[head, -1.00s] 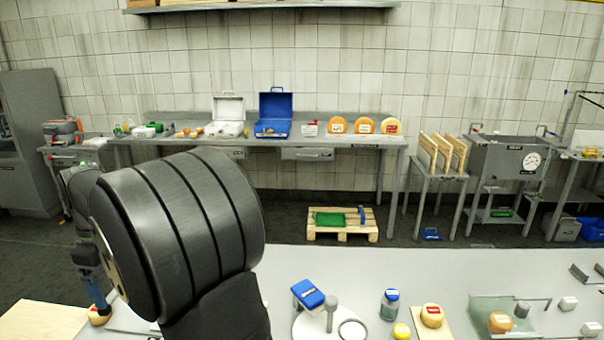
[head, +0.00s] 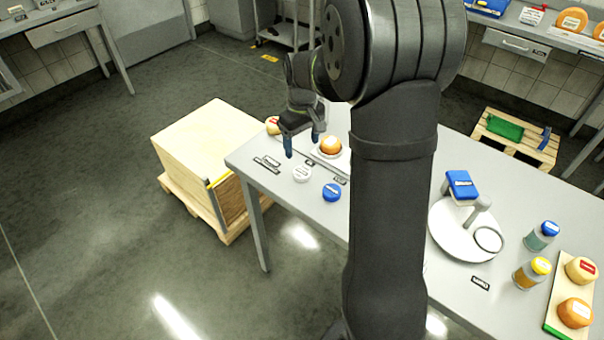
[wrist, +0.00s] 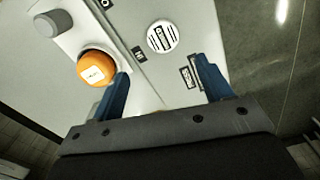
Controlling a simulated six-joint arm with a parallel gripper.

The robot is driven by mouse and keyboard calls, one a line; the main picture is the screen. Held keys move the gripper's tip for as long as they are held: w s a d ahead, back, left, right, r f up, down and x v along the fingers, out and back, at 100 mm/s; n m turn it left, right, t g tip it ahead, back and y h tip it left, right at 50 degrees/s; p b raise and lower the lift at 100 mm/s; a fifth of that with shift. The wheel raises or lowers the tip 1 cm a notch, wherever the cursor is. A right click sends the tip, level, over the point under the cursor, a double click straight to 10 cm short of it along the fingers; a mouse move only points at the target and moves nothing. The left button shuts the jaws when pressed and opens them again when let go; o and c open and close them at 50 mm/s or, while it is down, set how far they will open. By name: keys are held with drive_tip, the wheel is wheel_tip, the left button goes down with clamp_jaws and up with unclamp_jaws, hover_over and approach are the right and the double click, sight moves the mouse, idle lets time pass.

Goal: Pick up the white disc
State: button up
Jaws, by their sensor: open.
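The white disc (head: 302,173) lies flat near the left end of the table (head: 262,150), behind and to the left of a blue disc (head: 332,192). In the wrist view the white disc (wrist: 162,37) shows whole, with a dark label across its top, beyond the gap between the fingers. My gripper (head: 302,142) has blue fingers pointing down, and is above the table close to the disc. In the wrist view my gripper (wrist: 162,72) is open, with nothing between its fingers.
An orange cheese (head: 330,146) on a light board is close by; in the wrist view it (wrist: 95,70) is beside the left finger. Dark labels lie on the table. A round white stand (head: 450,240) and bottles are to the right. A wooden crate (head: 205,150) stands beyond the table's left edge.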

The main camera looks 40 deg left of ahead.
hover_over(301, 171)
drive_tip(key=f, duration=0.4)
drive_tip(key=shift+w+a+f, duration=0.1)
drive_tip(key=shift+w+f, duration=0.1)
drive_tip(key=shift+w, duration=0.15)
drive_tip(key=shift+s+f, duration=0.2)
drive_tip(key=shift+f, duration=1.1)
drive_tip(key=shift+s+f, duration=0.15)
drive_tip(key=shift+f, duration=1.15)
drive_tip(key=c, duration=1.1)
drive_tip(key=shift+r, duration=0.1)
